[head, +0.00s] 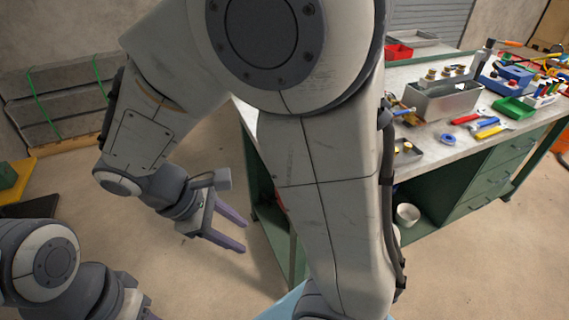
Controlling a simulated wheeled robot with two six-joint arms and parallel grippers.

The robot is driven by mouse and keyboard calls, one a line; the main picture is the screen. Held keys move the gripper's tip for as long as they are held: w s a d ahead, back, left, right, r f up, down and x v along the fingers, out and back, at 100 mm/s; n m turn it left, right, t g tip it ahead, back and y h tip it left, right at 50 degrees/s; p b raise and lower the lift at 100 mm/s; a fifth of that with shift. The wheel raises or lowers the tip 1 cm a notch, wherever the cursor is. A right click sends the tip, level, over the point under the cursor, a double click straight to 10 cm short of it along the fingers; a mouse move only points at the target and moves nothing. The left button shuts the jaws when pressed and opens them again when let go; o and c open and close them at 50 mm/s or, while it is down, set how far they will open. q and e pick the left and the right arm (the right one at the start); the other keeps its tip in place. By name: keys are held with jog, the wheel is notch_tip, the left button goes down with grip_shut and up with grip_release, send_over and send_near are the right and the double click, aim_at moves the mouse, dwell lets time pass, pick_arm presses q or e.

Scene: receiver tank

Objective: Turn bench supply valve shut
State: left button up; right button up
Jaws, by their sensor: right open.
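My right gripper (241,236) hangs left of the green workbench (515,172), above the floor. Its two purple fingers are apart with nothing between them. It is not touching the bench. My left arm is at the bottom left corner; the end of it (134,303) is cut off by the frame's lower edge, so its fingers do not show clearly. I cannot pick out the supply valve for certain. A small blue-handled piece (403,112) shows at the bench's near left side, partly behind my large arm link, but I cannot tell what it is.
A metal box (440,101) with brass-topped pieces stands on the bench among trays and hand tools. A green bin (513,107) is to its right. Grey slabs (60,103) stand at the left wall. Floor between is clear.

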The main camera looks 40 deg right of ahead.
jog(key=w+d+f+n+g+h+b, duration=0.1)
jog(key=w+d+f+n+h+b, duration=0.15)
jog(key=w+d+h, duration=0.45)
jog(key=w+d+f+n+g+h+b, duration=0.1)
jog(key=w+d+f+n+h+b, duration=0.15)
jog(key=w+d+h, duration=0.4)
jog(key=shift+y, duration=0.75)
jog(key=x, duration=0.3)
jog(key=w+x, duration=0.1)
jog(key=x, duration=0.3)
jog(key=w+x, duration=0.1)
jog(key=x, duration=0.2)
jog(key=shift+s+d+f, duration=0.1)
jog(key=shift+d+f, duration=0.25)
jog(key=shift+d, duration=0.1)
grip_shut()
